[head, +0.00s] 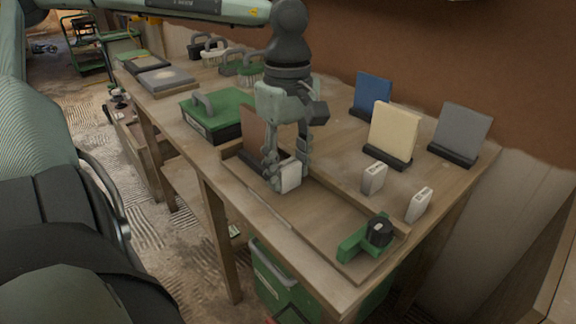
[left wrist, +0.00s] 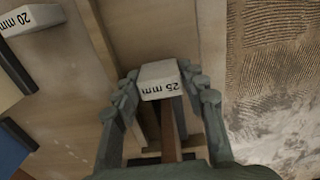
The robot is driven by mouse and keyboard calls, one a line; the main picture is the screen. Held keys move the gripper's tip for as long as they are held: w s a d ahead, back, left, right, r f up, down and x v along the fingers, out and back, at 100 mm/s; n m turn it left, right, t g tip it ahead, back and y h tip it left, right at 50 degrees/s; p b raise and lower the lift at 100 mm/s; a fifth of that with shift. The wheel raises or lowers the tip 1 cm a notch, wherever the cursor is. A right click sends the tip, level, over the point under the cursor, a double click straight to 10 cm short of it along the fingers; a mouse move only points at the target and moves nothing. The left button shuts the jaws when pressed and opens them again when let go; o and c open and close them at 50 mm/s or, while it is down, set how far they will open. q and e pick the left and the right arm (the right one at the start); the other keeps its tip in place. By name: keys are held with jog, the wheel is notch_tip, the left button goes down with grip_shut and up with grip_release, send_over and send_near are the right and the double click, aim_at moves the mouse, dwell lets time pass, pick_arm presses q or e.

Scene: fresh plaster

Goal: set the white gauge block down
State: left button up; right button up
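The white gauge block (head: 291,176), marked "25 mm" in the left wrist view (left wrist: 158,78), is between the fingertips of my left gripper (head: 282,172). In the left wrist view the fingers (left wrist: 160,88) close on its two sides. The block is over the shallow wooden tray (head: 325,215) on the bench, in front of a brown panel in a dark stand (head: 252,130). I cannot tell whether its underside touches the tray. My right gripper is not in view.
Two other white blocks (head: 373,178) (head: 418,204) stand right of the tray; one reads "20 mm" in the left wrist view (left wrist: 30,18). A green tool with a black knob (head: 366,238) lies at the tray's right end. Blue, cream and grey panels (head: 393,132) stand behind.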

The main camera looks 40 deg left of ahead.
aim_at(287, 164)
pick_arm(q)
jog(key=shift+o, duration=1.1)
jog(key=shift+r+p, duration=0.25)
jog(key=shift+p, duration=0.05)
notch_tip(287, 164, up, 12)
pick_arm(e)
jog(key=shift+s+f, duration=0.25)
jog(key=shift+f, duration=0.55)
pick_arm(q)
jog(key=shift+f, duration=0.1)
